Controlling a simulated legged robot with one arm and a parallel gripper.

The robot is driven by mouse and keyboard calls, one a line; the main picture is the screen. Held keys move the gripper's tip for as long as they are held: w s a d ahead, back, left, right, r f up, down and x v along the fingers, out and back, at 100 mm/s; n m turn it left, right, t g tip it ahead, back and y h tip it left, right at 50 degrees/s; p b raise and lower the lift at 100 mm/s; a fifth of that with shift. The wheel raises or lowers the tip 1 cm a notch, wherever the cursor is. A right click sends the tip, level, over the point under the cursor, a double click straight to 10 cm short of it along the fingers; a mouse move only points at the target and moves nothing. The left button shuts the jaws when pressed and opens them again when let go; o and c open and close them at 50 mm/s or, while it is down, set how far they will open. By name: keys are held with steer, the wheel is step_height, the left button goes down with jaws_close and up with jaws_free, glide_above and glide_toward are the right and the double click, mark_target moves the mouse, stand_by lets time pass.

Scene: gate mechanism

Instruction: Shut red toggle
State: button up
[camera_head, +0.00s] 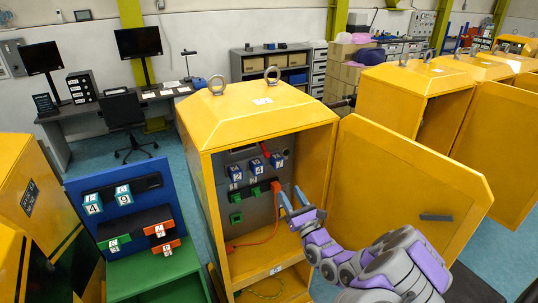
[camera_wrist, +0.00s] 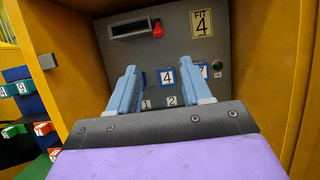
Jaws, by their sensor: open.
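The red toggle (camera_wrist: 157,30) is a small red piece at the right end of a dark slot in the upper part of the grey panel. It also shows in the head view (camera_head: 265,149), high inside the open yellow cabinet. My gripper (camera_head: 290,196) is at the cabinet's opening, lower and to the right of the toggle. In the wrist view its two blue fingers (camera_wrist: 157,70) are spread apart with nothing held between them. They appear below the toggle and apart from it. The fingers hide parts of the panel's middle.
The yellow cabinet (camera_head: 268,112) has its door (camera_head: 405,185) swung open to the right. Numbered blue blocks (camera_head: 256,167) and green blocks (camera_head: 236,198) sit on the panel. An orange connector (camera_head: 276,187) with a cable is near my fingers. A blue-green rack (camera_head: 140,235) stands left.

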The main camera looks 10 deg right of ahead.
mark_target(269, 156)
steer(key=shift+x, duration=8.45)
steer(key=shift+a, duration=0.1)
steer(key=shift+s, duration=0.1)
jaws_close()
